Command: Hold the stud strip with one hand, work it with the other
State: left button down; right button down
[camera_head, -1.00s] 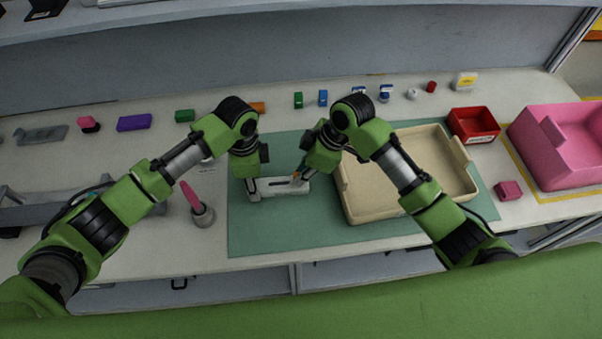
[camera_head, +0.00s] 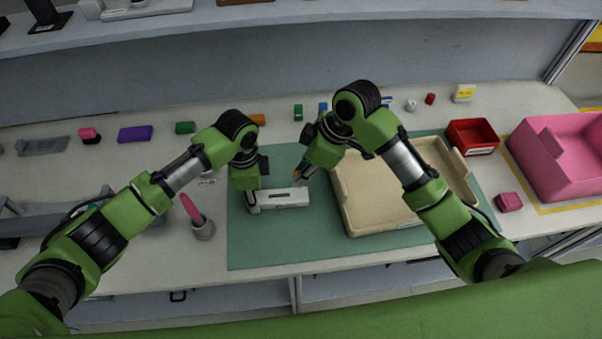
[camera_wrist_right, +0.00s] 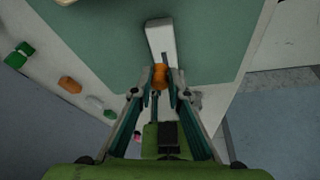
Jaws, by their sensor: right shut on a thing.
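The stud strip, a white block (camera_head: 285,199) with a dark slot in its top, lies on the green mat. It also shows in the right wrist view (camera_wrist_right: 159,38). My left gripper (camera_head: 253,203) is at the strip's left end, with a finger against or beside it; its grip is too small to make out. My right gripper (camera_head: 298,175) is shut on a small orange piece, clear in the right wrist view (camera_wrist_right: 160,77). The piece is above the strip's right end and looks apart from it in the head view.
A beige tray (camera_head: 350,222) stands right of the strip. A red bin (camera_head: 472,149) and a pink bin (camera_head: 570,190) are farther right. Several small coloured blocks line the back.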

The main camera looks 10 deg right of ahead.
pick_arm(q)
jog(key=c, duration=1.4)
grip_release()
jog(key=shift+r, duration=0.1)
notch_tip(320, 180, up, 12)
jog(key=shift+f, duration=0.15)
jog(key=shift+s+f, duration=0.1)
pick_arm(e)
jog(key=shift+s+f, duration=0.1)
